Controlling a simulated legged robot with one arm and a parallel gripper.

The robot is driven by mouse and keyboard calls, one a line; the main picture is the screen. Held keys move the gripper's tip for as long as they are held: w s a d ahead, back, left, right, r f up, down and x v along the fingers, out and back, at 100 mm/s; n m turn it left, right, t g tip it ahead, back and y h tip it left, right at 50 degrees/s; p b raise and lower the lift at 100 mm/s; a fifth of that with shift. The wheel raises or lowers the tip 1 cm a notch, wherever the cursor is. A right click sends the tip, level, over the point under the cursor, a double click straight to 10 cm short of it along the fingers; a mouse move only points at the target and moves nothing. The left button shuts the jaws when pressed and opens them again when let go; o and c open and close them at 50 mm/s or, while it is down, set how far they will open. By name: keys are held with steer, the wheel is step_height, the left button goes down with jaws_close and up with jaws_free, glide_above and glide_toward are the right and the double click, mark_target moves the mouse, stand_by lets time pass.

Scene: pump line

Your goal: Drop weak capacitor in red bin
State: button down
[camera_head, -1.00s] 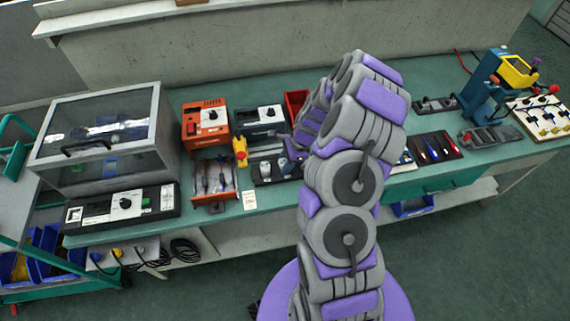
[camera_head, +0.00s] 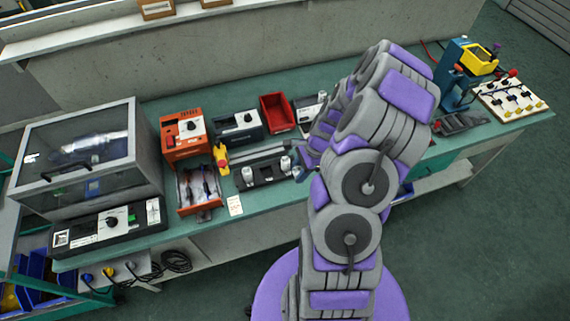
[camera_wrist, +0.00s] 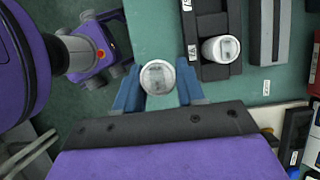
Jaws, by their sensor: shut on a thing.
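My gripper (camera_wrist: 158,66) has its blue fingers shut on a round, white-topped capacitor (camera_wrist: 157,79) in the wrist view. Its top marking is too small to read. In the head view my arm mostly hides the gripper, which is just right of the black capacitor holder (camera_head: 266,174). Two other capacitors stand in the holder, one at the left end (camera_head: 247,174) and one at the right (camera_head: 286,164), with a gap between. The right one also shows in the wrist view (camera_wrist: 221,49). The red bin (camera_head: 277,113) stands behind the holder, open and seemingly empty.
An orange tester (camera_head: 184,134) and a dark grey unit (camera_head: 238,122) stand left of the bin. A yellow-and-red stop button (camera_head: 221,160) and an open drawer (camera_head: 199,190) are left of the holder. A clear-lidded cabinet (camera_head: 85,160) fills the bench's left end.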

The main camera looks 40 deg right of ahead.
steer(key=s+d+r+p, duration=0.2)
steer(key=s+r+p, duration=0.1)
steer(key=r, duration=0.2)
steer(key=shift+s+r, duration=0.15)
steer(key=shift+r, duration=0.05)
stand_by(0.7)
steer(key=shift+d, duration=0.1)
stand_by(0.9)
